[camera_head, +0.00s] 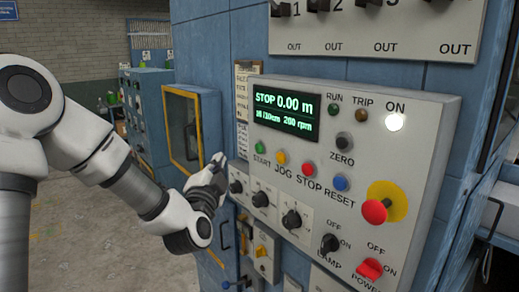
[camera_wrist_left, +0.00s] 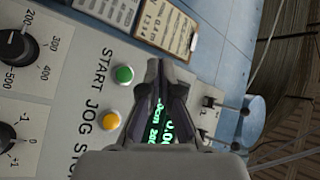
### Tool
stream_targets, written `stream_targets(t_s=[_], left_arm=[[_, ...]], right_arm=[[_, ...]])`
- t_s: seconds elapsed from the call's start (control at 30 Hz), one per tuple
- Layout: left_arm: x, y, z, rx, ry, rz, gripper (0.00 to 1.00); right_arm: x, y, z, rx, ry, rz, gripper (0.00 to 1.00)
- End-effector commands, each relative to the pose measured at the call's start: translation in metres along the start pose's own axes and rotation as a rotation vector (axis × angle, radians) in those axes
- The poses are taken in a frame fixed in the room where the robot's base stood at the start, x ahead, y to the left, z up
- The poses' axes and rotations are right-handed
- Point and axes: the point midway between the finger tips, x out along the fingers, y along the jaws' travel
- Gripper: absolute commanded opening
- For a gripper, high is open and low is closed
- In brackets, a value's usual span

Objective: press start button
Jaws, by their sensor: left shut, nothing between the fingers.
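The green START button (camera_head: 261,149) is on the grey control panel (camera_head: 436,140), above its START label. It also shows in the left wrist view (camera_wrist_left: 123,75), left of the fingers. The display (camera_head: 287,117) above it reads STOP 0.00 m. My left gripper (camera_head: 219,160) is shut and empty, left of the START button in the head view and apart from it as far as I can tell. In the left wrist view the closed fingers (camera_wrist_left: 164,75) cover part of the display. My right gripper is not in view.
Yellow JOG (camera_head: 280,158), red STOP (camera_head: 308,168) and blue RESET (camera_head: 341,183) buttons sit beside START. A red emergency knob (camera_head: 375,211) and red power switch (camera_head: 369,269) are lower right. Black knobs (camera_head: 291,219) lie below. A yellow-framed cabinet door (camera_head: 182,127) stands behind my left arm.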

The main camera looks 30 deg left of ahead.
Motion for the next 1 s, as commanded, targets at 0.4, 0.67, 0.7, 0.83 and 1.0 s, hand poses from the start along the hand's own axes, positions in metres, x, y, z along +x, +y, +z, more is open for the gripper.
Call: stream_targets(t_s=[0.4, 0.67, 0.7, 0.83, 1.0], left_arm=[[0.028, 0.020, -0.021, 0.005, 0.002, 0.000, 0.00], [0.053, 0.039, -0.038, 0.004, 0.001, 0.001, 0.00], [0.055, 0.041, -0.040, 0.003, 0.000, 0.001, 0.00], [0.060, 0.044, -0.044, 0.000, 0.001, 0.000, 0.00], [0.061, 0.045, -0.045, 0.000, 0.000, 0.001, 0.00]], right_arm=[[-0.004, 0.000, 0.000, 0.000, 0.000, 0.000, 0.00], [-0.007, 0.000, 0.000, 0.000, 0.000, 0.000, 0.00], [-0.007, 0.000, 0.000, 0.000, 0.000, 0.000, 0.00], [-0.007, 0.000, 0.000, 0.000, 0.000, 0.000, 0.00], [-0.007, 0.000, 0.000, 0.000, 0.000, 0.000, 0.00]])
